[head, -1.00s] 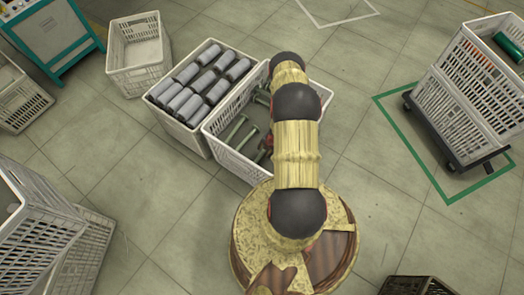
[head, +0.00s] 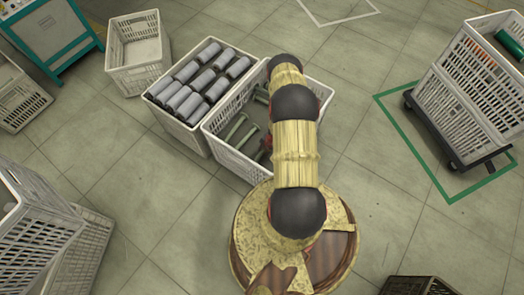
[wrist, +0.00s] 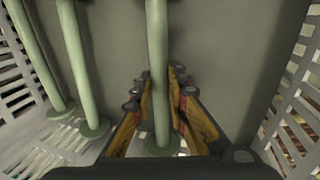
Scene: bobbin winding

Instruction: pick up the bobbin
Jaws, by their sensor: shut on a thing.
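The bobbin (wrist: 157,50) is a pale green tube with a round flange at its near end. In the wrist view it runs between the two fingers of my gripper (wrist: 158,88), which is shut on it. The bobbin is still inside the white slatted crate (head: 226,158). More green bobbins (wrist: 78,65) lie to its left in the wrist view, and some show in the crate in the head view (head: 240,132). My arm hides the gripper and the held bobbin in the head view.
A white crate of grey spools (head: 172,125) stands against the left side of the bobbin crate. A smaller white crate (head: 138,77) stands behind left. Another crate (head: 470,95) sits on a wheeled dolly (head: 455,150) at right. The floor between is clear.

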